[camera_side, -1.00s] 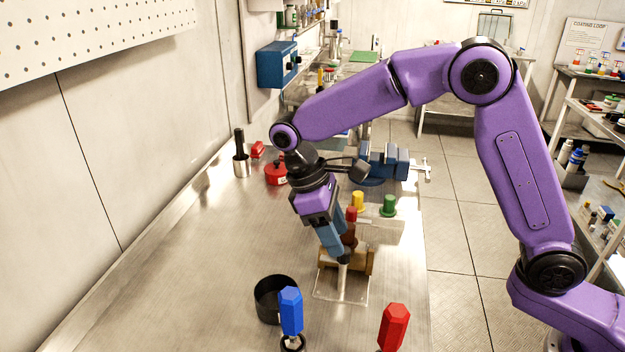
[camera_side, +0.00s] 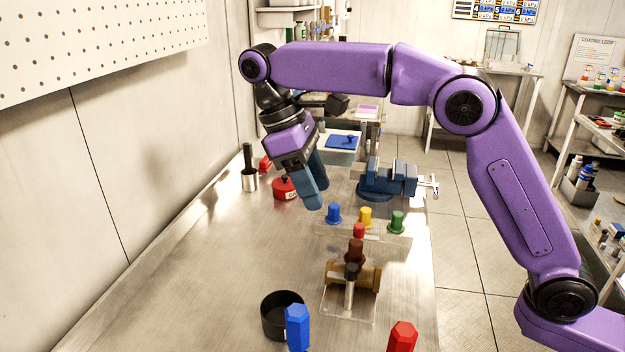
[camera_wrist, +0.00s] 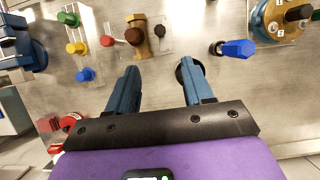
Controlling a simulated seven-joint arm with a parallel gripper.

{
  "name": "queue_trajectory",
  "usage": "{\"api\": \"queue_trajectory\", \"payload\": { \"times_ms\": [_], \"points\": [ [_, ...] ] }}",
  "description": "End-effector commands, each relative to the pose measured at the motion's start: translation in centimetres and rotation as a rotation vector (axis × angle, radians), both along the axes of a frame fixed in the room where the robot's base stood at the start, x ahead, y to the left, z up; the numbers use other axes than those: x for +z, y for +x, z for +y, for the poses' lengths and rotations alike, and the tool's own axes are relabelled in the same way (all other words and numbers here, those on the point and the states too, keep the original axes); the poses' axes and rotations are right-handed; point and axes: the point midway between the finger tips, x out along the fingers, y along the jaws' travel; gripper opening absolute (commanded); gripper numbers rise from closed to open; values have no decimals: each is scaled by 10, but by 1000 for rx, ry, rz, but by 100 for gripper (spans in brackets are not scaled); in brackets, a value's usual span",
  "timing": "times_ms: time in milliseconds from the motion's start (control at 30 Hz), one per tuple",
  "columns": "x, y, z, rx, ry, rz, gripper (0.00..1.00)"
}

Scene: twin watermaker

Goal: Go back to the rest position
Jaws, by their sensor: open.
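My gripper (camera_side: 317,196) is raised above the metal bench, left of the blue vise, in the side view. Its two blue fingers are apart, and nothing shows between them. In the wrist view my gripper (camera_wrist: 158,72) also shows spread fingers with bare bench between the tips. The brass fitting (camera_side: 368,277) with a brown knob stands on a clear plate, apart from the gripper. It also shows in the wrist view (camera_wrist: 139,47).
Blue (camera_side: 333,213), yellow (camera_side: 365,216), green (camera_side: 397,222) and red (camera_side: 359,231) plugs stand near the fitting. A black cup (camera_side: 275,318), blue handle (camera_side: 297,326) and red handle (camera_side: 402,337) are in front. The vise (camera_side: 390,180) and a red can (camera_side: 284,188) stand farther back.

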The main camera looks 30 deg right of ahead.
Motion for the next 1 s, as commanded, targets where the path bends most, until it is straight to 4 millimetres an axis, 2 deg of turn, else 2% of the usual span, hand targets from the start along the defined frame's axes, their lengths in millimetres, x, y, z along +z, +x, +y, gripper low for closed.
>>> {"api": "queue_trajectory", "payload": {
  "times_ms": [700,867,1000],
  "points": [
    [4,-1,0,5,3,-4,51],
    [2,-13,-6,31,21,-28,51],
    [-4,-33,-17,68,48,-59,51]
  ]
}}
